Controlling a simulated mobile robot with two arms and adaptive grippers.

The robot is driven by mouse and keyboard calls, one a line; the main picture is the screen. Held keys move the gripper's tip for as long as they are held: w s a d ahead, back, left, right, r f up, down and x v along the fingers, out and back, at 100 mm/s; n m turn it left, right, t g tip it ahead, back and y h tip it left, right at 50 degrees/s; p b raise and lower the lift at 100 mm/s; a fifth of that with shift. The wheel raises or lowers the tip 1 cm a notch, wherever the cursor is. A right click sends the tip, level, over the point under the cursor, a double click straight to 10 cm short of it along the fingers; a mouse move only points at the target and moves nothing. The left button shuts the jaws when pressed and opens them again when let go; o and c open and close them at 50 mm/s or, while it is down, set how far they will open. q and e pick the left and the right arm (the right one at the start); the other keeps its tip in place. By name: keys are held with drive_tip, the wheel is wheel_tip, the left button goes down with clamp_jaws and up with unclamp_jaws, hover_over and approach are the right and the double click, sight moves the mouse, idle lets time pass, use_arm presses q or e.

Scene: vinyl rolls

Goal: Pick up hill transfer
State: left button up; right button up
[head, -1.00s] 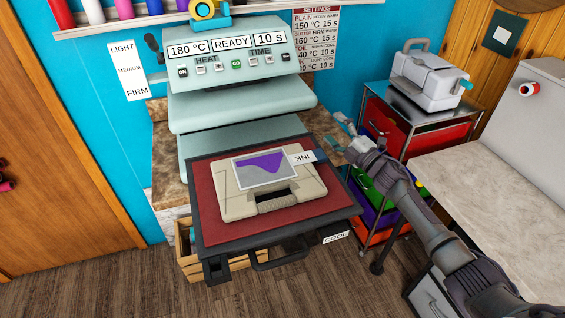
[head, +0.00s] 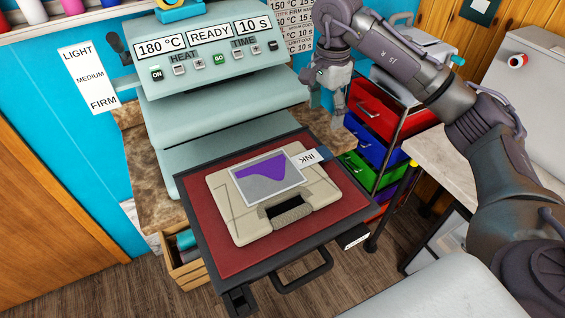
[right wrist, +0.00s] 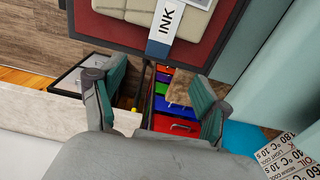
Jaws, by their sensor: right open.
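The hill transfer (head: 268,179), a light sheet with a purple hill shape, lies on the beige bag (head: 240,215) on the press's red lower plate (head: 215,250). A tab marked INK (head: 311,158) sticks out at its right corner and also shows in the right wrist view (right wrist: 165,25). My right gripper (head: 335,115) hangs beyond the plate's back right corner, apart from the transfer. In the right wrist view its two green-padded fingers (right wrist: 160,110) are spread with nothing between them. My left gripper is out of view.
The heat press (head: 215,55) reads 180 °C, READY, 10 s. A drawer cart (head: 370,145) stands behind and right of the plate. A pale counter (head: 445,155) is at the right. A wooden crate (head: 190,268) sits below the plate.

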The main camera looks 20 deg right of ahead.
drive_tip(key=p, duration=0.1)
hover_over(320, 153)
wheel_tip(320, 153, down, 6)
drive_tip(key=shift+w+d+f, duration=0.1)
drive_tip(key=shift+f+p, duration=0.35)
drive_tip(key=shift+f, duration=0.1)
wheel_tip(320, 153, down, 4)
drive_tip(key=shift+f+p, duration=0.2)
drive_tip(key=shift+p, duration=0.9)
drive_tip(key=shift+f, duration=0.3)
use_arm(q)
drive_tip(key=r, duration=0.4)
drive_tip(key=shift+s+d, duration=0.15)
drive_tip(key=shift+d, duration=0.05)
use_arm(e)
drive_tip(key=c, duration=1)
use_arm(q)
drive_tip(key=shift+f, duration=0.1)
use_arm(e)
drive_tip(key=shift+r, duration=0.1)
drive_tip(key=shift+c, duration=0.2)
